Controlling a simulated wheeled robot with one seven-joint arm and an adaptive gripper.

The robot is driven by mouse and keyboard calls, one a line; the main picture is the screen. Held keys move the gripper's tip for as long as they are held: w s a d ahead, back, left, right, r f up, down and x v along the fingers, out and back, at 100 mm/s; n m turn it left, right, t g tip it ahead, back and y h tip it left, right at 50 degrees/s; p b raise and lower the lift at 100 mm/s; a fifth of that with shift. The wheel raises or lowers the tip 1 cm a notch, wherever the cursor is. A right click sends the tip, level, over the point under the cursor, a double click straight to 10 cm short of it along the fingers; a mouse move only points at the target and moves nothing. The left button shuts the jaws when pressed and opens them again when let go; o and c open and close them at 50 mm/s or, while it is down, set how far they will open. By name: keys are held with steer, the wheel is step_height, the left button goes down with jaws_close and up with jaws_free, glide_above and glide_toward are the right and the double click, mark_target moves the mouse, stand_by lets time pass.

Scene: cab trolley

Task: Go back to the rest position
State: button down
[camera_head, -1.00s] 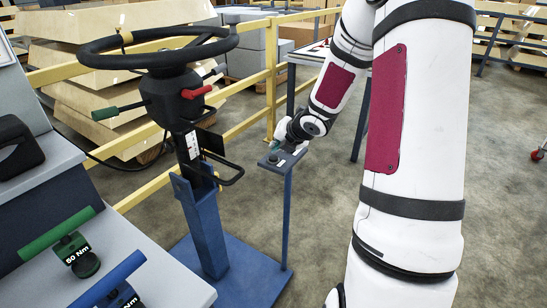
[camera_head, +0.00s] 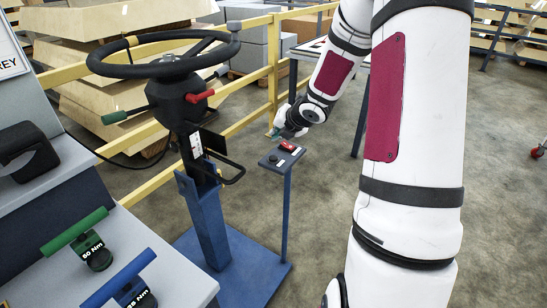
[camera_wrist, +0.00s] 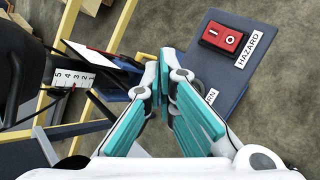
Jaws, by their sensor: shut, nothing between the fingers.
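My gripper (camera_head: 281,132) is at the end of my white arm, above and just behind the small blue switch post. In the wrist view its teal fingers (camera_wrist: 160,88) are shut with nothing between them. The blue panel (camera_head: 274,164) on the post carries a red rocker switch (camera_head: 288,146) and a dark round button (camera_head: 273,158). In the wrist view the red switch (camera_wrist: 222,38) sits beside a HAZARD label (camera_wrist: 254,49), to the right of the fingers and apart from them. A second label is partly hidden by the fingers.
A black steering wheel (camera_head: 160,48) on a blue column (camera_head: 206,220) stands left of the post, with green and red levers. Yellow railings (camera_head: 262,112) run behind. A grey bench (camera_head: 150,235) with green and blue torque tools is at lower left.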

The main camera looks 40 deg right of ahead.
stand_by(0.4)
steer(key=s+a+r+m+g+h+p, duration=0.1)
steer(key=s+a+r+m+p, duration=0.1)
steer(key=s+a+r+m, duration=0.3)
steer(key=s+a+r+m+h+p, duration=0.1)
steer(key=s+r+m+h+p, duration=0.2)
steer(key=r, duration=0.5)
steer(key=s+a+r+m+g, duration=0.1)
steer(key=s+a+r+m, duration=0.2)
steer(key=s+r+m, duration=0.25)
steer(key=s+a+r+m+g+y+p, duration=0.1)
steer(key=s+a+r+m, duration=0.3)
steer(key=s, duration=0.8)
steer(key=s+a+r+m+g+y+p, duration=0.2)
steer(key=s+a+m, duration=0.6)
steer(key=s+a, duration=0.4)
steer(key=r+y+p, duration=0.1)
steer(key=p, duration=0.1)
steer(key=shift+a+r+m+y+p, duration=0.15)
steer(key=shift+r+m+y+p, duration=0.15)
steer(key=shift+r+m, duration=0.05)
